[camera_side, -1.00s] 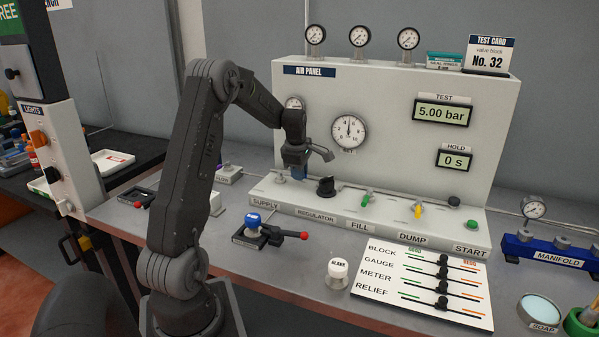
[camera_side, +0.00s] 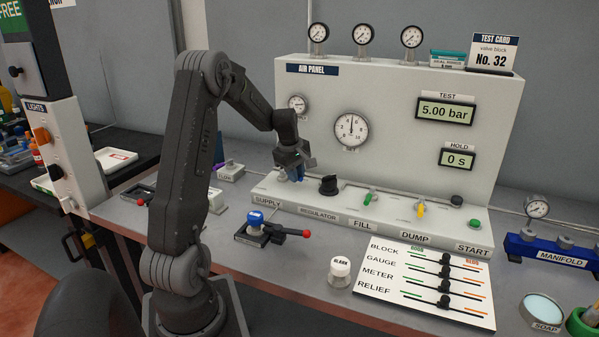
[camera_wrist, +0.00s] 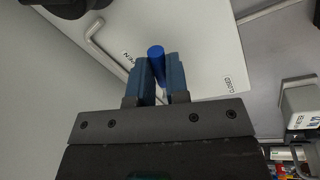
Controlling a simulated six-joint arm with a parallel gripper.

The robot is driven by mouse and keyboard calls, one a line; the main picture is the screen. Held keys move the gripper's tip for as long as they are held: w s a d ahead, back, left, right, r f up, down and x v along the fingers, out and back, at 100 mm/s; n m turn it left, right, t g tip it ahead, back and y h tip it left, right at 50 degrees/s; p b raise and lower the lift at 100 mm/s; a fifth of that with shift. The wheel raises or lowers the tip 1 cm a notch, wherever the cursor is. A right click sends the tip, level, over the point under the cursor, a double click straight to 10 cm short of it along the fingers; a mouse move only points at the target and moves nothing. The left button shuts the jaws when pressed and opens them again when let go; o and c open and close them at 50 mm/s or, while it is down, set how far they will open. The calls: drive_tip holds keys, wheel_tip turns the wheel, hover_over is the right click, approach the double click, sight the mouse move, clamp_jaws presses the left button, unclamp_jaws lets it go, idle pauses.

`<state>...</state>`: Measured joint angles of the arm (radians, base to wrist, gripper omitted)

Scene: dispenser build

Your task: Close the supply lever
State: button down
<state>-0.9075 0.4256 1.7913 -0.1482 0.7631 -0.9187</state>
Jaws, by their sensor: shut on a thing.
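The supply lever shows in the wrist view as a blue handle (camera_wrist: 155,55), with its tip standing out between the two blue fingers of my gripper (camera_wrist: 163,72). The gripper is shut on it. A "CLOSED" label (camera_wrist: 228,83) lies to the right of the handle, and a partly covered label ending in "N" lies to its left. In the side view my gripper (camera_side: 294,174) is low at the left end of the air panel's ledge, just above the SUPPLY label (camera_side: 268,202). It hides the lever there.
The black regulator knob (camera_side: 328,185) stands just right of my gripper, then the green fill lever (camera_side: 370,198) and yellow dump lever (camera_side: 420,209). The panel wall (camera_side: 400,150) rises behind. A blue-topped block with a red-tipped lever (camera_side: 290,232) sits in front on the bench.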

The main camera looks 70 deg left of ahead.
drive_tip(key=s+m, duration=0.2)
drive_tip(key=m, duration=0.1)
drive_tip(key=shift+s+d+m+h, duration=0.15)
drive_tip(key=shift+m+h, duration=0.15)
drive_tip(key=shift+h, duration=0.1)
drive_tip(key=m, duration=0.1)
drive_tip(key=s+m, duration=0.1)
drive_tip(key=shift+s+m, duration=0.25)
drive_tip(key=shift+m, duration=0.15)
drive_tip(key=s+m, duration=0.1)
drive_tip(key=a+m+h, duration=0.1)
drive_tip(key=m, duration=0.1)
drive_tip(key=shift+s+a, duration=0.1)
drive_tip(key=shift+s, duration=0.3)
drive_tip(key=shift+s+a+m+h, duration=0.15)
drive_tip(key=shift+s+a+m, duration=0.2)
drive_tip(key=shift+m, duration=0.5)
drive_tip(key=shift+s+a+m+h, duration=0.2)
drive_tip(key=shift+s+m, duration=0.1)
drive_tip(key=shift+m, duration=0.55)
drive_tip(key=c, duration=1.1)
unclamp_jaws()
drive_tip(key=w+d+v, duration=0.1)
drive_tip(key=v, duration=0.8)
drive_tip(key=shift+r, duration=0.6)
